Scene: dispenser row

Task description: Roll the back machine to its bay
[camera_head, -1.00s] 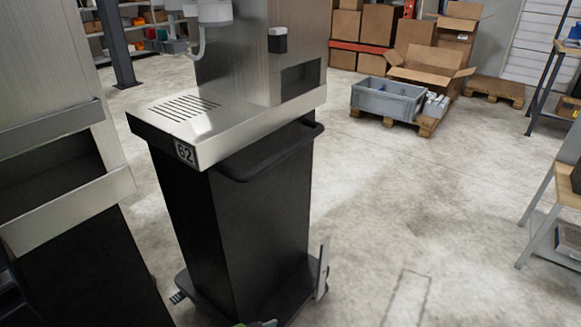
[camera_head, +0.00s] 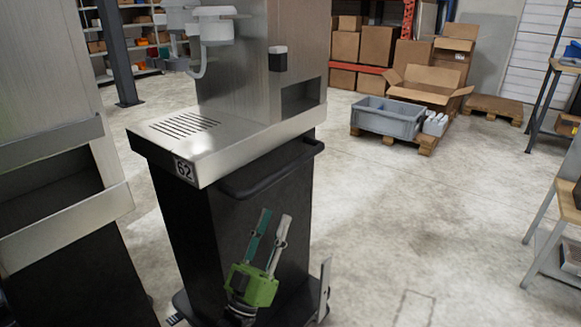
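A dispensing machine marked 62 (camera_head: 262,140) stands behind another machine. It has a steel top with a slotted tray and a black lower body. A black bar handle (camera_head: 270,172) runs along its right-hand side below the tray. My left gripper (camera_head: 275,214), green with one teal and one pale finger, is in front of the black body, below the handle. Its fingers point up and are apart, with nothing between them. It appears clear of the handle. My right gripper is not in view.
A nearer steel machine (camera_head: 68,225) fills the left edge. A grey crate (camera_head: 388,120) and cardboard boxes (camera_head: 430,88) stand on pallets at the back. A table (camera_head: 560,205) is at the right edge. The concrete floor between is clear, with a faint outline (camera_head: 415,305).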

